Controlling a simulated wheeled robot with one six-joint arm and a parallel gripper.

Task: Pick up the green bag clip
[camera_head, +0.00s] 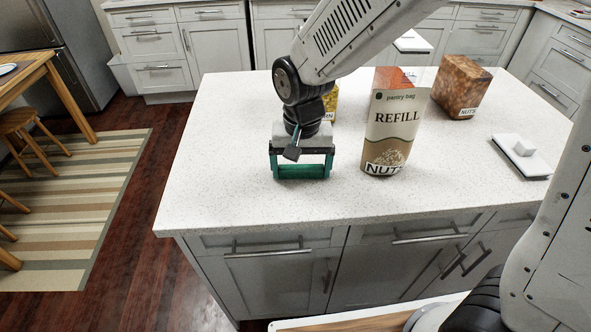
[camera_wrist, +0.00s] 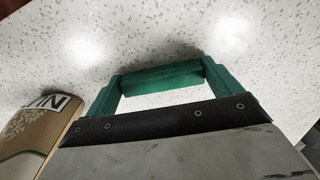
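The green bag clip (camera_head: 301,172) is a dark green bar low over the near left part of the white counter. My gripper (camera_head: 302,166) points down over it, with its fingers wide apart, one at each end of the clip. In the wrist view the clip (camera_wrist: 160,77) spans the space between the green-toned fingertips of my gripper (camera_wrist: 162,82). I cannot tell whether the fingers press on its ends.
A tall pantry refill bag (camera_head: 395,125) labelled NUTS stands close right of my gripper. A brown nuts box (camera_head: 461,87) stands behind it. A yellow package (camera_head: 331,103) is partly hidden behind my wrist. A white tray (camera_head: 533,165) lies at right. The left counter (camera_head: 215,150) is clear.

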